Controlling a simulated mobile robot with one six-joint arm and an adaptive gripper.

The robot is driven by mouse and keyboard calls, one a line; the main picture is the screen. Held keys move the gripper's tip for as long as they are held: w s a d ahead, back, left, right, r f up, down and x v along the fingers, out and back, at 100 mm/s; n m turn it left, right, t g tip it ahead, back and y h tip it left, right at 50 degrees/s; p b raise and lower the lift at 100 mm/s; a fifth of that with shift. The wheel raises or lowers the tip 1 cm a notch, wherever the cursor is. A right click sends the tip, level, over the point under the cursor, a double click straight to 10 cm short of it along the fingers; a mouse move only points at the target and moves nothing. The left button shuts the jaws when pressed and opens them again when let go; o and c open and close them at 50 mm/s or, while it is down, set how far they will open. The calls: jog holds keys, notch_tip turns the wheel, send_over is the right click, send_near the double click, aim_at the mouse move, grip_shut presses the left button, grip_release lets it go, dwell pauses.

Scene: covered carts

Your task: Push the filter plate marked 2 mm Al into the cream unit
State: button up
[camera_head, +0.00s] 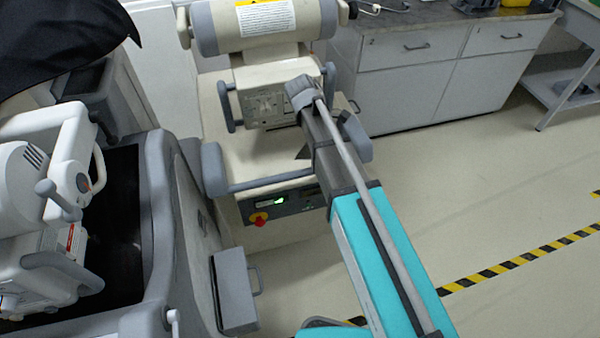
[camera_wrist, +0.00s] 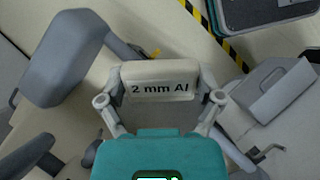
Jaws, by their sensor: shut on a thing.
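In the wrist view my gripper (camera_wrist: 161,84) is shut on the filter plate (camera_wrist: 160,70), with one finger at each end. The plate and my fingers cannot be made out there, and I cannot tell whether the plate touches the unit.
A second cream machine (camera_head: 25,195) stands on the left, in a grey-rimmed cart (camera_head: 155,195). A grey box with a handle (camera_head: 235,290) sticks out low between the carts. Grey cabinets (camera_head: 405,95) line the back right. The floor on the right is clear, with striped tape (camera_head: 500,268).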

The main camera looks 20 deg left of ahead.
jog(key=s+a+f+m+t+y+b, duration=0.1)
jog(key=s+a+f+m+y+b, duration=0.2)
jog(key=s+a+f+m+y, duration=0.3)
jog(key=a+m, duration=0.2)
jog(key=m, duration=0.1)
jog(key=shift+s+a+f, duration=0.2)
jog(key=shift+a+f, duration=0.15)
jog(key=shift+f, duration=0.05)
jog(key=shift+w, duration=0.1)
jog(key=shift+w+a, duration=0.5)
jog(key=shift+w, duration=0.25)
jog(key=shift+w+a, duration=0.5)
jog(key=shift+w, duration=0.25)
jog(key=shift+w+a, duration=0.5)
jog(key=shift+w, duration=0.25)
jog(key=w+a, duration=0.3)
jog(key=w, duration=0.2)
jog(key=shift+w, duration=0.2)
dwell(3.6)
